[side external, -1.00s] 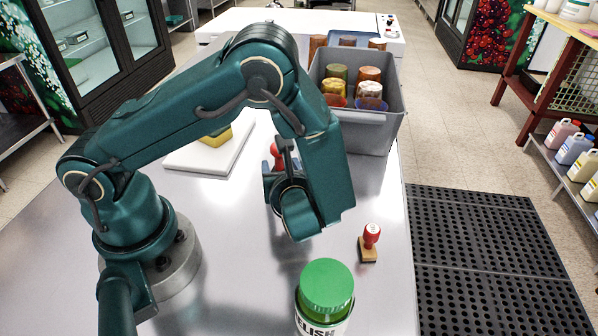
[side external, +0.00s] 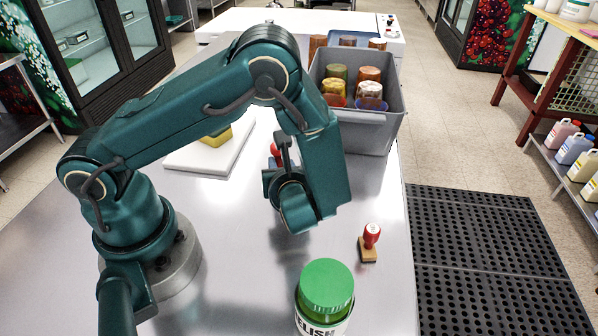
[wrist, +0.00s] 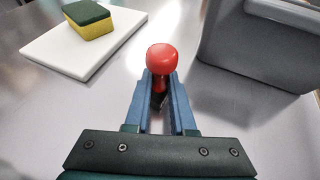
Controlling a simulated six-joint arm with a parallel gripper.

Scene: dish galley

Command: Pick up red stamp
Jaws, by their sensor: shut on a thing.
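A red stamp (wrist: 161,60) with a round red knob stands between the blue fingers of my gripper (wrist: 160,88) in the wrist view. The fingers are shut on it below the knob; its lower part is mostly hidden. In the side view a bit of its red handle (side external: 275,150) shows behind my gripper (side external: 269,178). I cannot tell whether its base touches the counter. A second red stamp (side external: 371,240), with a wooden base, stands upright on the counter to the right, apart from my gripper.
A green-lidded jar (side external: 326,288) stands at the front. A grey bin (side external: 378,136) with several glasses stands behind on the right; its wall (wrist: 248,60) is near in the wrist view. A white board (wrist: 60,52) bears a yellow-green sponge (wrist: 88,20).

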